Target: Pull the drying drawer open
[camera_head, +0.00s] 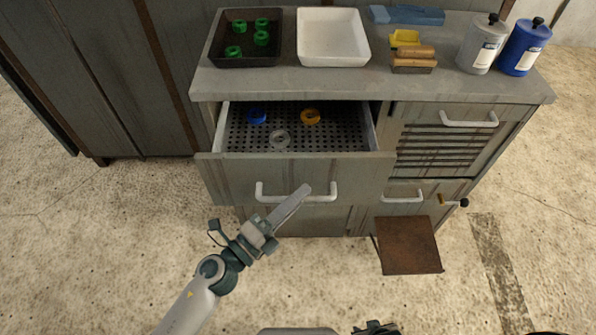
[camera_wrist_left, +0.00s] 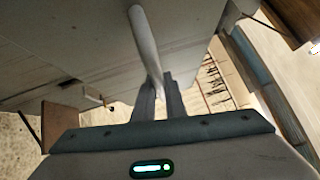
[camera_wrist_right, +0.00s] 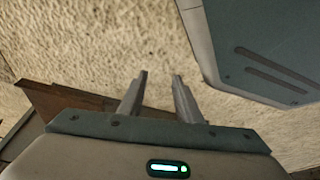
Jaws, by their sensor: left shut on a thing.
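The drying drawer (camera_head: 225,168) is pulled out of the grey cabinet, and its perforated floor shows. A blue ring (camera_head: 257,116), an orange ring (camera_head: 310,116) and a clear ring (camera_head: 280,139) lie in it. Its white bar handle (camera_head: 262,196) is on the front; the handle also shows in the left wrist view (camera_wrist_left: 145,38). My left gripper (camera_head: 301,192) is shut on this handle, with its fingers on either side of the bar in the left wrist view. My right gripper (camera_wrist_right: 160,78) is open and empty, low over the floor.
On the worktop stand a black tray (camera_head: 243,60) with several green rings, a white tray (camera_head: 332,63), wooden-handled brushes (camera_head: 413,60), a grey bottle (camera_head: 478,50) and a blue bottle (camera_head: 524,50). A brown flap (camera_head: 408,245) sticks out at the lower right. The floor in front is clear.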

